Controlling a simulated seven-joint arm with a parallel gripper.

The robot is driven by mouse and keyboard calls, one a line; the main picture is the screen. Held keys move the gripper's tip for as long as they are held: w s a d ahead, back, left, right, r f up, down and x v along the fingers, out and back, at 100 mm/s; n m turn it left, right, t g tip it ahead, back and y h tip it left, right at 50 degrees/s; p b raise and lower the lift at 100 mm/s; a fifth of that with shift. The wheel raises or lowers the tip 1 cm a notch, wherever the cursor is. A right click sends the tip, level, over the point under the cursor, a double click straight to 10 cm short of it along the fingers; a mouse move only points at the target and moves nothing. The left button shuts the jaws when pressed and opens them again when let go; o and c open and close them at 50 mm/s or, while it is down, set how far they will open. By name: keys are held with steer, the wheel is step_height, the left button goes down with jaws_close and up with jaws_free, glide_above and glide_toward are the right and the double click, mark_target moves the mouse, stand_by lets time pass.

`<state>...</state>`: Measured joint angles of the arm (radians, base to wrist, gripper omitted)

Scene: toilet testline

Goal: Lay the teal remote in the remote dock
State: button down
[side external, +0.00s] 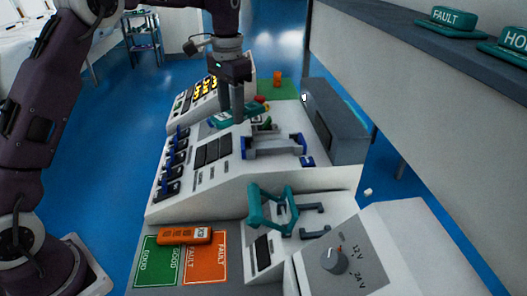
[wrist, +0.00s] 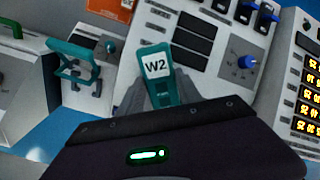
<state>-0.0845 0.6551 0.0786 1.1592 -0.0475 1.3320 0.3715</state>
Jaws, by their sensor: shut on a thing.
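A grey cradle with blue ends (side external: 275,145) lies just in front of the gripper. I cannot tell for sure whether it is the remote dock. Whether the remote touches the console is unclear.
A teal bracket (side external: 272,208) stands up from the front of the console. An orange remote (side external: 184,235) lies across the green and orange mats at front left. A grey box (side external: 334,125) stands right of the cradle. Blue switches (side external: 174,160) line the left side.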

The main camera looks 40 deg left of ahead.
mark_target(265, 144)
steer(key=w+m, duration=0.1)
steer(key=w+d+r+m, duration=0.1)
steer(key=w, duration=0.1)
steer(key=w+d, duration=0.1)
steer(key=shift+w+r+m, duration=0.25)
steer(key=shift+r+m, duration=0.05)
steer(key=shift+m, duration=0.1)
steer(key=w+d+m, duration=0.1)
steer(key=d+m, duration=0.3)
step_height(265, 144, down, 9)
steer(key=shift+w, duration=0.15)
steer(key=shift+f, duration=0.1)
steer(key=c, duration=0.8)
jaws_free()
